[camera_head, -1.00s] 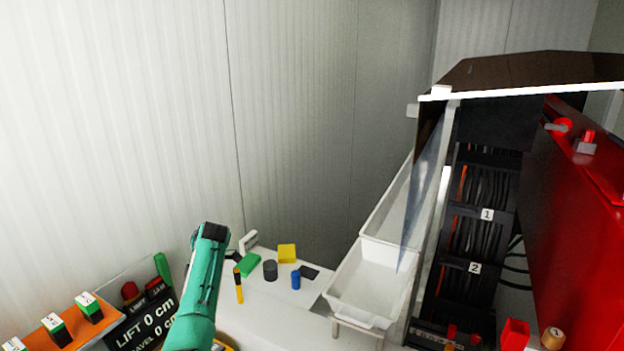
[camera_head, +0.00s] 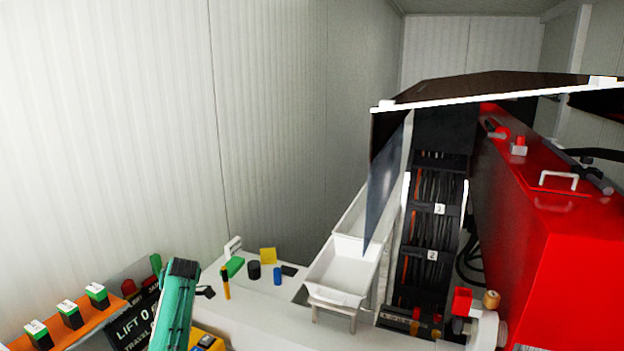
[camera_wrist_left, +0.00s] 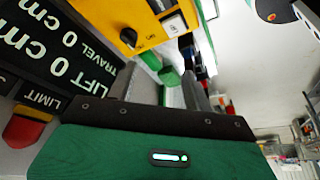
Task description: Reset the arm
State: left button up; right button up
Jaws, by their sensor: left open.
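My left arm, a green link, comes in at the lower left of the head view. The dark tip of my left gripper (camera_head: 205,291) shows beside it, near the left end of the white worktop, and looks empty. Its jaws are largely hidden behind the arm. In the left wrist view, a green housing with a dark bar, part of my own arm, fills the lower middle. A black display reading "LIFT 0 cm" and "TRAVEL 0 cm" (camera_wrist_left: 60,55) and a yellow box with a black knob (camera_wrist_left: 128,37) are close by. My right gripper is out of view.
On the white worktop (camera_head: 262,310) lie a green block (camera_head: 235,267), a black cylinder (camera_head: 254,270), a blue cylinder (camera_head: 277,276) and a yellow block (camera_head: 268,255). White trays (camera_head: 338,275) stand right of it. A red machine (camera_head: 575,250) fills the right.

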pick_arm(q)
jog(key=s+d+f+m+t, duration=0.1)
jog(key=s+f+m+t, duration=0.1)
jog(key=s+f+m, duration=0.55)
jog(key=s+f+m+t, duration=0.1)
jog(key=s+f+m, duration=0.3)
jog(key=s, duration=0.7)
jog(key=s+d+r+m+t+h, duration=0.1)
jog(key=s+d+r+m, duration=0.1)
jog(key=s+d+m, duration=0.45)
jog(key=s+d+r+m+t+h, duration=0.1)
jog(key=s+d+r+m+h, duration=0.15)
jog(key=s, duration=0.75)
jog(key=s+d+r+m+t+h, duration=0.1)
jog(key=s+d+r+m, duration=0.1)
jog(key=s+d+m, duration=0.45)
notch_tip(320, 180, down, 34)
jog(key=s+a+n+g+b, duration=0.1)
jog(key=b, duration=0.4)
jog(key=s+a+f+g+b, duration=0.1)
jog(key=s+f+b, duration=0.2)
jog(key=s+f, duration=0.7)
jog(key=s+a+f+b, duration=0.2)
jog(key=s+f, duration=0.8)
jog(key=f, duration=0.7)
jog(key=shift+s+a+f+g+y+b, duration=0.2)
jog(key=shift+s+a+g+y+b, duration=0.1)
jog(key=shift+g+y+b, duration=0.1)
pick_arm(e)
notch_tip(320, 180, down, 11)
